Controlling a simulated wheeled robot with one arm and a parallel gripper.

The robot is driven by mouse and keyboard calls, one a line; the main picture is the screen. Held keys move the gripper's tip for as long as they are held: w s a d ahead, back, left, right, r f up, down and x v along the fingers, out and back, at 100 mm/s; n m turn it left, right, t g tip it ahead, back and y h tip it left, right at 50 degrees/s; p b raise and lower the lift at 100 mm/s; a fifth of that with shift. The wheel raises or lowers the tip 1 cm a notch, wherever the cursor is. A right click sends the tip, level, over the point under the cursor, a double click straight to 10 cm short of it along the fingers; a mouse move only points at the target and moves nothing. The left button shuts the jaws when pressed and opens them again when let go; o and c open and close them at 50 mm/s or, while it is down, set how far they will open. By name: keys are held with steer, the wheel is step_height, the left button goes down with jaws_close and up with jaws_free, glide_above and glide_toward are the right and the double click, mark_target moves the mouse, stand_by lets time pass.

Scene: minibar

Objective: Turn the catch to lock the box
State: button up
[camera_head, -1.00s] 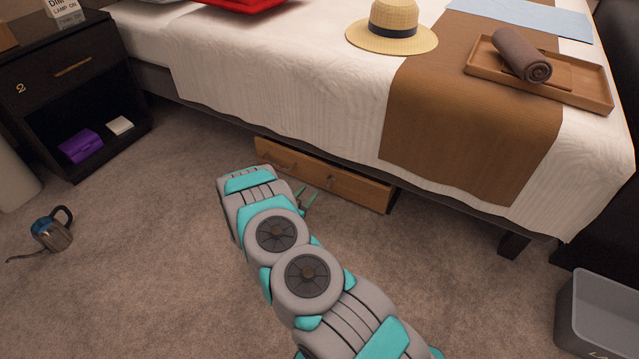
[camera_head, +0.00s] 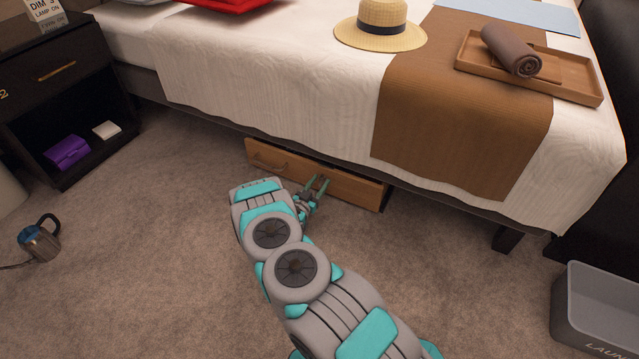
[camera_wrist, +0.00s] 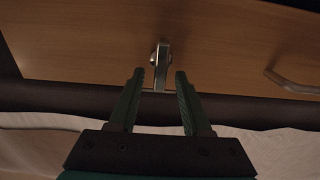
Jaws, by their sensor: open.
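The wooden box (camera_head: 355,188) sits low under the bed, its long front facing out. In the wrist view its front panel (camera_wrist: 90,45) fills the upper part. The metal catch (camera_wrist: 161,68) is a short lever on that panel, lying up-and-down in the picture. In the head view my gripper hides the catch. My gripper (camera_wrist: 160,72) is open, with one green finger to each side of the catch's line. I see no finger touching it, and the exact depth gap is unclear. The head view shows my gripper (camera_head: 319,183) close to the box front.
A bar handle (camera_wrist: 290,83) is on the same panel, to the right of the catch in the wrist view. The bed (camera_head: 280,90) overhangs the box. A dark nightstand (camera_head: 60,95), a kettle (camera_head: 42,240) and a grey bin (camera_head: 595,305) stand apart. The carpet in front is clear.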

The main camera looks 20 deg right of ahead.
steer(key=shift+d, duration=0.1)
jaws_close()
stand_by(0.4)
